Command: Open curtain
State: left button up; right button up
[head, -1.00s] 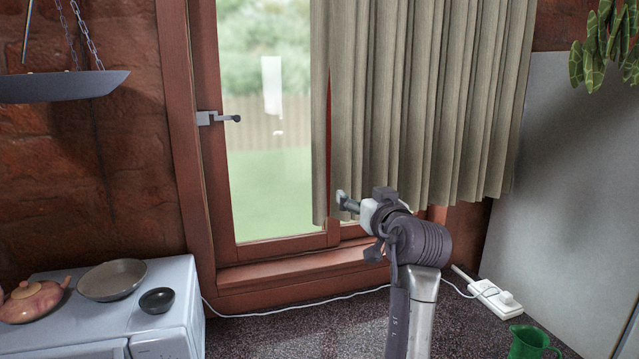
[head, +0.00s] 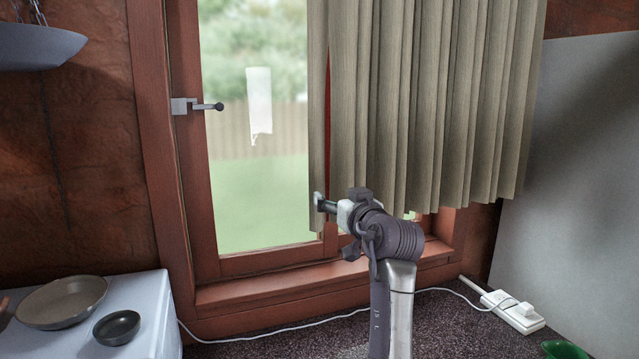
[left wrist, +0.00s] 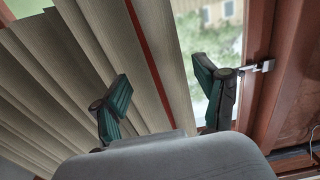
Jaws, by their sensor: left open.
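The beige pleated curtain (head: 430,100) hangs over the right part of the window, and its left edge strip stands slightly apart from the other folds. My left gripper (head: 326,207) is at the lower end of that edge strip. In the left wrist view the curtain (left wrist: 60,70) fills the left side. There the open fingers of my left gripper (left wrist: 165,98) stand on either side of the edge strip, one over the folds and one over the glass. Whether they touch the cloth is unclear. My right gripper is not in view.
The wooden window frame (head: 185,200) has a metal handle (head: 207,106) on its left. A white appliance (head: 150,310) at lower left holds a pan (head: 62,300) and a dark bowl (head: 117,327). A power strip (head: 515,312) and its cable lie on the counter.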

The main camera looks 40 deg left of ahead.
aim_at(321, 184)
pick_arm(q)
jog(key=p+x, duration=0.2)
jog(key=x, duration=0.2)
jog(key=p+x, duration=0.2)
jog(key=x, duration=0.3)
jog(key=shift+w+a+r, duration=0.15)
jog(key=shift+a+r, duration=0.05)
jog(key=shift+a, duration=0.1)
jog(key=shift+w+a, duration=0.15)
jog(key=shift+a, duration=0.15)
jog(key=shift+f, duration=0.1)
grip_shut()
